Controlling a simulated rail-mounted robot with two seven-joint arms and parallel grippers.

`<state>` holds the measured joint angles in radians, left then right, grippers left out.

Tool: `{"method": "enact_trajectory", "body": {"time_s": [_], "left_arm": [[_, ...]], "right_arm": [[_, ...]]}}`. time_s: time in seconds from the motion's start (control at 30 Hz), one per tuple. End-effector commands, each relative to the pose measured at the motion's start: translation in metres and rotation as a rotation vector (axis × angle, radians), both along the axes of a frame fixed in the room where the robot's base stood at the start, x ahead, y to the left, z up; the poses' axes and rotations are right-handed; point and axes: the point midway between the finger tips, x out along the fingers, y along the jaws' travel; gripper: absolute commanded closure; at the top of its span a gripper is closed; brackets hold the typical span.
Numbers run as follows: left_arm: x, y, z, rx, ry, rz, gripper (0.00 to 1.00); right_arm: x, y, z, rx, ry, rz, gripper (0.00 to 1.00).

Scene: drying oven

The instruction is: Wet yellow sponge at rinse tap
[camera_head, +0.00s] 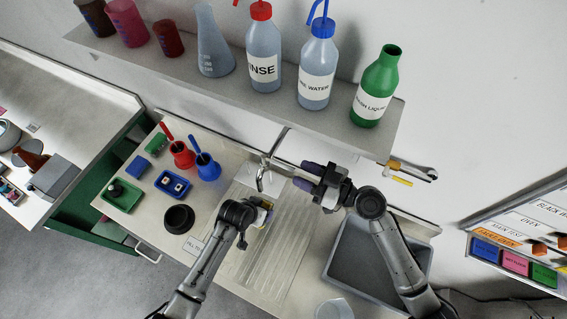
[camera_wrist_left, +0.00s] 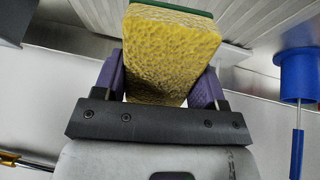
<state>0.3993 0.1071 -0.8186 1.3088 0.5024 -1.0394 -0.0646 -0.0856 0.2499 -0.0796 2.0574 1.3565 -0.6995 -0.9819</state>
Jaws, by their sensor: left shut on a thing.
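The yellow sponge (camera_wrist_left: 165,55) has a green backing and sits between the purple fingers of my left gripper (camera_wrist_left: 165,85), which is shut on it. In the head view the sponge (camera_head: 265,205) is mostly hidden by my left gripper (camera_head: 262,210). The rinse tap (camera_head: 262,176) is a curved metal spout over the sink drainer. The sponge is just below the spout tip in the picture; I cannot tell whether it is right under it, and no water shows. My right gripper (camera_head: 307,177) is right of the tap, its purple fingers apart and empty.
A grey basin (camera_head: 330,275) lies under my right arm. A red pot (camera_head: 182,155), a blue pot (camera_head: 207,168) and a dark bowl (camera_head: 178,219) stand left of the ribbed drainer (camera_head: 240,262). A shelf (camera_head: 215,88) with bottles overhangs the back.

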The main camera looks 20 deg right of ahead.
Motion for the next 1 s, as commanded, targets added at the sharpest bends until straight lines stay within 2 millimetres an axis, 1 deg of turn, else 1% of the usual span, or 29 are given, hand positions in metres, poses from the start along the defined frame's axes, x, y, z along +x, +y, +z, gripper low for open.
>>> {"method": "enact_trajectory", "body": {"time_s": [0.03,0.2,0.4,0.6,0.87,1.0], "left_arm": [[0.000,0.000,0.000,0.000,0.000,0.000,0.54],[0.000,0.000,0.000,0.000,0.000,0.000,0.54],[0.000,0.000,0.000,0.000,0.000,0.000,0.54],[0.000,0.000,0.000,0.000,0.000,0.000,0.54],[0.000,0.000,0.000,0.000,0.000,0.000,0.54],[0.000,0.000,0.000,0.000,0.000,0.000,0.54]], "right_arm": [[0.007,0.007,0.000,0.004,-0.001,0.000,0.62],[0.024,0.025,0.001,0.003,0.000,0.000,0.62],[0.037,0.038,0.000,0.003,0.001,0.000,0.62],[0.041,0.043,0.000,0.000,0.001,0.000,0.62],[0.041,0.043,0.000,0.000,0.001,0.000,0.62],[0.041,0.043,0.000,0.000,0.001,0.000,0.75]]}}
